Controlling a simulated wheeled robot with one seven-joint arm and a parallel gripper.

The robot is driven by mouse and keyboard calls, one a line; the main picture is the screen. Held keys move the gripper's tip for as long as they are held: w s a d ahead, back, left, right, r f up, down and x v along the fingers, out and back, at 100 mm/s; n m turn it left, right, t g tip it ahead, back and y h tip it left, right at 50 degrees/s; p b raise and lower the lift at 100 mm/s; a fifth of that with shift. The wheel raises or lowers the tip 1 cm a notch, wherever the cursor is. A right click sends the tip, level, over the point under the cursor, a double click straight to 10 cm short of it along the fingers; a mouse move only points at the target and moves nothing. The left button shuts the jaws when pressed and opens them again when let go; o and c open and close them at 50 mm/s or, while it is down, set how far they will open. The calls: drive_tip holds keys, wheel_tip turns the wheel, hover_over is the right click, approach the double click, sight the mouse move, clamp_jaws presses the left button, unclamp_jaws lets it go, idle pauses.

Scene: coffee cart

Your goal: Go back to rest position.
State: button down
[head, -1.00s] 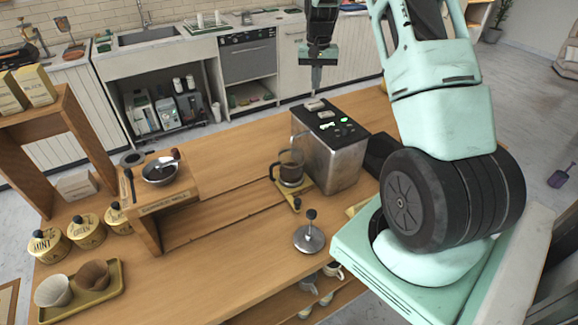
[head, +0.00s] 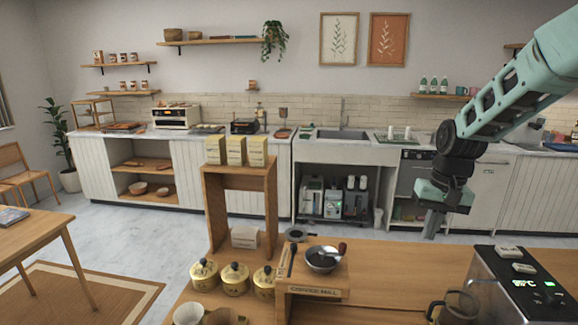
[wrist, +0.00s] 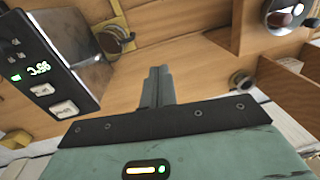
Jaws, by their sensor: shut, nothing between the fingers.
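My gripper (head: 432,224) hangs from my mint-green arm at the right of the head view, pointing down above the back edge of the wooden cart. It is shut and empty. In the wrist view its fingers (wrist: 157,86) are pressed together with nothing between them. The cart's wooden top (head: 400,262) lies below and in front of it.
The counter (head: 345,148) is behind.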

drive_tip(key=s+a+f+n+b, duration=0.1)
drive_tip(key=s+a+n, duration=0.15)
drive_tip(key=a, duration=0.35)
drive_tip(key=s+a+n+b, duration=0.1)
drive_tip(key=s+a, duration=0.3)
drive_tip(key=a, duration=0.2)
drive_tip(key=s+a+f+n+b, duration=0.2)
drive_tip(key=s+a, duration=0.3)
drive_tip(key=s, duration=0.6)
drive_tip(key=s+a+f+n+b, duration=0.3)
drive_tip(key=s+a+n, duration=0.2)
drive_tip(key=s, duration=0.7)
drive_tip(key=shift+s+a+f+h, duration=0.15)
drive_tip(key=shift+a+f+h, duration=0.15)
drive_tip(key=shift+a+f, duration=0.1)
